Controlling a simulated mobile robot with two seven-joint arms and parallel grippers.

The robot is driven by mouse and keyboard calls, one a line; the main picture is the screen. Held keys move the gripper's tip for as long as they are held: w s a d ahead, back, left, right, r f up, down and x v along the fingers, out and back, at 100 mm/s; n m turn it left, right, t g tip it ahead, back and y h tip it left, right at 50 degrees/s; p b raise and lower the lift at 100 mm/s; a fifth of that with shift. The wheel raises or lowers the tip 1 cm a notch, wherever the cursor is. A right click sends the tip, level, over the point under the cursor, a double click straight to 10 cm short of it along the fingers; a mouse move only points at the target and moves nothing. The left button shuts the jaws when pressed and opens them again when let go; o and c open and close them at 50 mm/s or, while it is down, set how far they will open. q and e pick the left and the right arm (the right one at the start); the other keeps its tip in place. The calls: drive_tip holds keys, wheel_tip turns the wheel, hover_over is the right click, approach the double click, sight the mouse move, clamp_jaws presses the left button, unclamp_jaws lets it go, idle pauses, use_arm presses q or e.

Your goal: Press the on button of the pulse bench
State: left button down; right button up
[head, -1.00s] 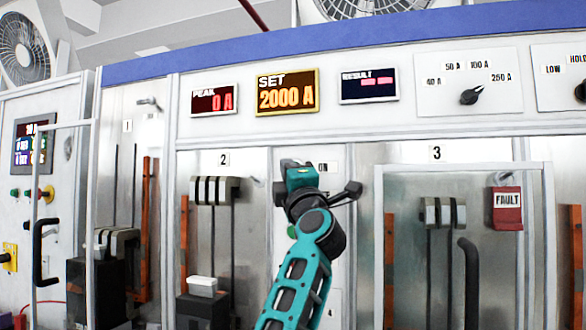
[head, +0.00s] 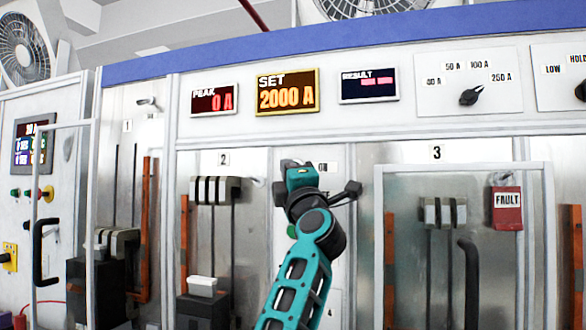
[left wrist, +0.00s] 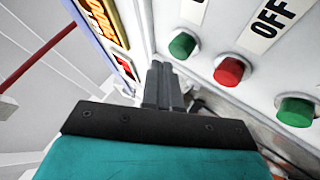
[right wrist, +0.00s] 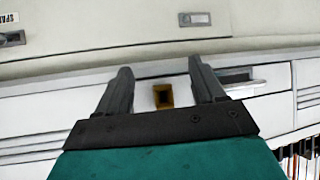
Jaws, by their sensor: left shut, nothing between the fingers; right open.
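The pulse bench (head: 420,128) is a light grey cabinet front with a blue top strip. My left gripper (head: 300,172) is in front of its narrow button panel beside the ON label (head: 322,167), hiding the button there. In the left wrist view its fingers (left wrist: 162,75) are shut and empty. Just right of the tips is a green button (left wrist: 183,45) with a cut-off label; contact cannot be told. Beyond are a red button (left wrist: 230,70) by an OFF label (left wrist: 275,18) and another green button (left wrist: 296,110). My right gripper (right wrist: 160,85) is open and empty.
The set display (head: 287,92) reads 2000 A and the peak display (head: 214,98) 0 A. Framed bays with a handle (head: 469,290) and a red FAULT tag (head: 507,208) flank the panel. The right wrist view shows drawer fronts (right wrist: 70,110) beyond the right gripper.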

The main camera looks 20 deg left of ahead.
use_arm(q)
drive_tip(key=shift+w, duration=0.15)
drive_tip(key=shift+w, duration=0.3)
drive_tip(key=shift+w, duration=0.45)
idle(0.9)
drive_tip(key=shift+s, duration=0.9)
drive_tip(key=shift+s, duration=2.5)
drive_tip(key=shift+a, duration=0.1)
